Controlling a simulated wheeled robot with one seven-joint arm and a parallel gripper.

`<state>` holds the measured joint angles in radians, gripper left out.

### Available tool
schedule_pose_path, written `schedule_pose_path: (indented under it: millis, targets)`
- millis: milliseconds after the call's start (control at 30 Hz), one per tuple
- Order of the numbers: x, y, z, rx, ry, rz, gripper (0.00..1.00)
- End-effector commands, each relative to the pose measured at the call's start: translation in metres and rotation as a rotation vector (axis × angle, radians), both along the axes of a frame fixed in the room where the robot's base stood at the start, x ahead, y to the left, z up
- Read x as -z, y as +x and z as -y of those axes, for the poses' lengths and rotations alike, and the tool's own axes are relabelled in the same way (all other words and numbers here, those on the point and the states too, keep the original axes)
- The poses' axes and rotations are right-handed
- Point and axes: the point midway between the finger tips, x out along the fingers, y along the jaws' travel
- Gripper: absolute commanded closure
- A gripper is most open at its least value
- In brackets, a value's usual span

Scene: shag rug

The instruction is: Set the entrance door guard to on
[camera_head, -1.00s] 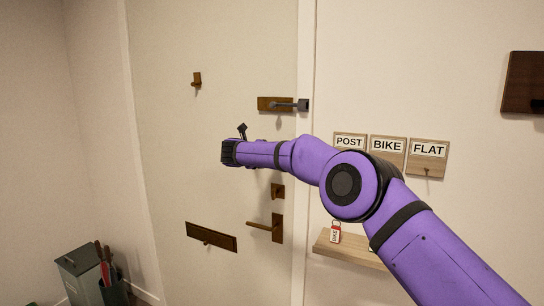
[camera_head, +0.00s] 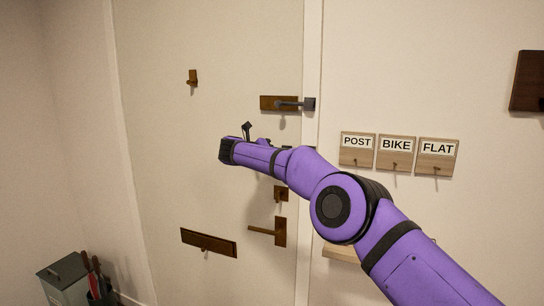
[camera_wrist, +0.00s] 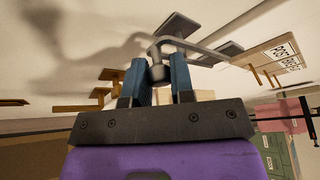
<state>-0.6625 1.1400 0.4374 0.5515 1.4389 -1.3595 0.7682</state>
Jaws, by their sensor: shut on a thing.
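The door guard (camera_head: 280,103) is on the pale entrance door: a brown plate with a dark bar running right to a dark block on the frame. In the wrist view, the guard's grey looped bar (camera_wrist: 195,50) ends near a round dark knob at my fingers. My gripper (camera_wrist: 165,66) has two blue fingers, close together and shut on the guard's bar beside that knob. Exactly where they touch it is hard to make out. In the head view my purple arm crosses in front of the door, below the guard, and my fingertips are hidden.
A door handle (camera_head: 278,232), a lock plate (camera_head: 281,193) and a letter slot (camera_head: 208,243) are lower on the door. POST, BIKE and FLAT peg boards (camera_head: 395,152) hang right. My arm partly covers a shelf (camera_head: 341,253). A grey bin (camera_head: 65,278) stands lower left.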

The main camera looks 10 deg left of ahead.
Motion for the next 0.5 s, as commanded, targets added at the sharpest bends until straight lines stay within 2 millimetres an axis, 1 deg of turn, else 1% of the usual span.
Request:
schedule_pose_path:
  millis: [33,67,100,133,167,500]
  targets:
    - [0.0001,-0.0002,0.0004,0.002,0.000,-0.001,1.00]
    - [0.0001,-0.0001,0.0004,0.002,0.000,-0.001,0.73]
    - [0.0002,-0.0001,0.0003,0.001,0.000,-0.001,0.64]
    - [0.0002,-0.0001,0.0003,0.001,0.000,-0.001,0.57]
    - [0.0002,-0.0001,0.0003,0.001,0.000,-0.001,0.52]
    - [-0.0009,-0.0032,-0.0018,-0.001,0.000,-0.001,0.52]
